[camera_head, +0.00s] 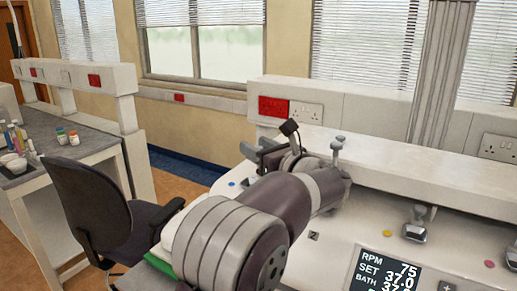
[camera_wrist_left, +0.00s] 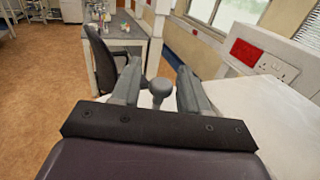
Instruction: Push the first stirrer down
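My left gripper (camera_head: 262,152) is at the far left end of the white bench machine, partly hidden behind my own arm. In the left wrist view its two grey fingers (camera_wrist_left: 158,76) are spread apart. A grey round-topped knob (camera_wrist_left: 162,88), which looks like a stirrer's head, shows between them with a gap on each side. I cannot tell its depth relative to the fingertips. Another grey knob-topped stirrer (camera_head: 337,143) stands upright just behind my forearm. A further grey stirrer part (camera_head: 414,224) sits to the right. My right gripper is not in view.
The white machine (camera_head: 440,185) has a display (camera_head: 386,272) reading RPM 75 and SET 37.0. A red panel and socket (camera_head: 290,109) are on the wall ledge behind. A dark chair (camera_head: 92,200) and a side bench (camera_head: 85,147) with small bottles stand at left.

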